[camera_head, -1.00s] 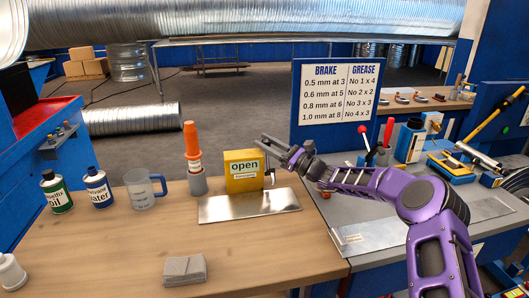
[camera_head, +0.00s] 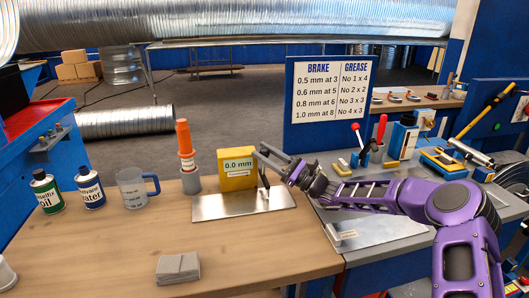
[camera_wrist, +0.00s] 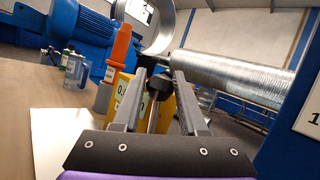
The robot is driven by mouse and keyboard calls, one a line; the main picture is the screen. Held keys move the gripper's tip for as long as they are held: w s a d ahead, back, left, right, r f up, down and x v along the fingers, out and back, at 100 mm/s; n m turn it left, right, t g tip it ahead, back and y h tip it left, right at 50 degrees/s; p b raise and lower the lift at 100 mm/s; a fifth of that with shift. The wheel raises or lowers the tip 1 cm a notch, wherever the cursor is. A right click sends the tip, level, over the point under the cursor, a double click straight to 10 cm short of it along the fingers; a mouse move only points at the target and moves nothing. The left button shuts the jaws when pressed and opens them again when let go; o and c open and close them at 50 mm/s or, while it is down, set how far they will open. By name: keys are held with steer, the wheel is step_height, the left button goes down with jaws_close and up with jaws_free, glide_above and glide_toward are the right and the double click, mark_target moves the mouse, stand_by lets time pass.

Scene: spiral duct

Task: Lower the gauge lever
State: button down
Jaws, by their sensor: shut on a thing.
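The gauge is a yellow box (camera_head: 236,176) standing at the back edge of a bare metal sheet (camera_head: 215,208) on the wooden bench. Its display reads 0.0 mm. The box also shows in the wrist view (camera_wrist: 124,84), partly behind my left finger. The gauge lever, a thin rod with a black knob (camera_wrist: 160,83), stands at the right side of the box, between my fingers. My gripper (camera_head: 262,166) reaches in from the right and is shut on the lever; it also shows in the wrist view (camera_wrist: 160,95). The exact finger contact is partly hidden.
An orange cone-tipped bottle (camera_head: 185,145) in a grey holder stands left of the gauge. A clear jug (camera_head: 133,188) and two labelled bottles are farther left. A grey folded cloth or block (camera_head: 178,268) lies in front. The front bench is mostly clear.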

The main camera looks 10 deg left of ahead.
steer(key=shift+s+a+f, duration=0.1)
steer(key=shift+s+f, duration=0.15)
steer(key=shift+f, duration=0.05)
steer(key=shift+c, duration=2.3)
jaws_free()
steer(key=shift+r, duration=0.1)
steer(key=shift+d, duration=0.4)
steer(key=s+d+f+p, duration=0.1)
steer(key=s+d, duration=0.2)
steer(key=d, duration=1)
steer(key=shift+s+d, duration=0.3)
